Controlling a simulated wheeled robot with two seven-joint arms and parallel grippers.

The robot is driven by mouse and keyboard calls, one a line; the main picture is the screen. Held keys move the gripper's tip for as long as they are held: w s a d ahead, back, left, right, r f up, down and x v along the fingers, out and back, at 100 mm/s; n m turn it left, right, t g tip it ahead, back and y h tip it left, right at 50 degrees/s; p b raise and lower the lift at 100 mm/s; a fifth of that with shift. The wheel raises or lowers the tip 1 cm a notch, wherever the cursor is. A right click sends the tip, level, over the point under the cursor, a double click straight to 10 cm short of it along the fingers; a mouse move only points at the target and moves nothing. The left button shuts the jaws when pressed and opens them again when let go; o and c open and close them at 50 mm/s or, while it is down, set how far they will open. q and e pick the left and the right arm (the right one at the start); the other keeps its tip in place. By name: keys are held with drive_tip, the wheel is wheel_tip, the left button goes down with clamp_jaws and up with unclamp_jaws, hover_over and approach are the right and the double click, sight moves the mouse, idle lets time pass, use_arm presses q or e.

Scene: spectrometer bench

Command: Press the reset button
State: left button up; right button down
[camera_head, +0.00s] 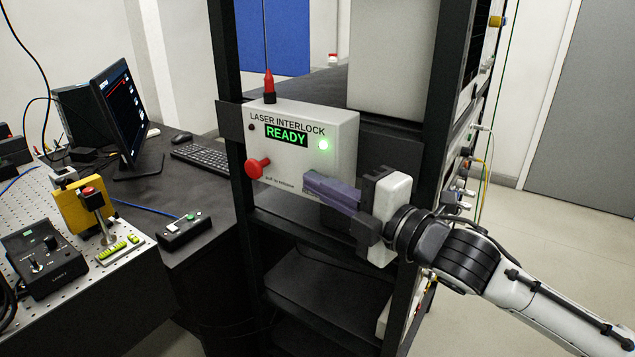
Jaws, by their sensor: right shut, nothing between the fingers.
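The pale grey laser interlock box (345,128) is mounted on the black rack. My right gripper (310,184) is shut and empty. Its fingers point left across the lower right of the box, right of the red knob, and hide part of the front. I cannot tell whether they touch it. No button labelled reset is readable. My left gripper is not in view.
Black rack posts (228,110) stand beside the box, with shelves (325,285) below. On the left are a monitor (121,110), a keyboard (203,155), a small black control box (185,231) and a yellow instrument (80,212). Open floor (560,240) lies to the right.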

drive_tip(key=s+d, duration=0.4)
drive_tip(key=s, duration=0.7)
idle(0.7)
drive_tip(key=s+d+f+m+h, duration=0.1)
drive_tip(key=d+f+m+h, duration=0.15)
drive_tip(key=f+m, duration=0.8)
drive_tip(key=s+d+f+m+h, duration=0.1)
drive_tip(key=d+f+m+h, duration=0.3)
drive_tip(key=f, duration=1.2)
drive_tip(key=s+d+f+m+g+h, duration=0.1)
drive_tip(key=s+f+m+g, duration=0.1)
drive_tip(key=s+f+m, duration=0.3)
drive_tip(key=s+d+f+m+g+h, duration=0.1)
drive_tip(key=s+f+m+g+h, duration=0.1)
drive_tip(key=s+f, duration=0.9)
wheel_tip(320, 180, down, 3)
drive_tip(key=m+g, duration=0.1)
drive_tip(key=m, duration=0.1)
drive_tip(key=shift+s+d+f+m, duration=0.15)
drive_tip(key=shift+s+d+m, duration=0.15)
drive_tip(key=shift+d+m, duration=0.1)
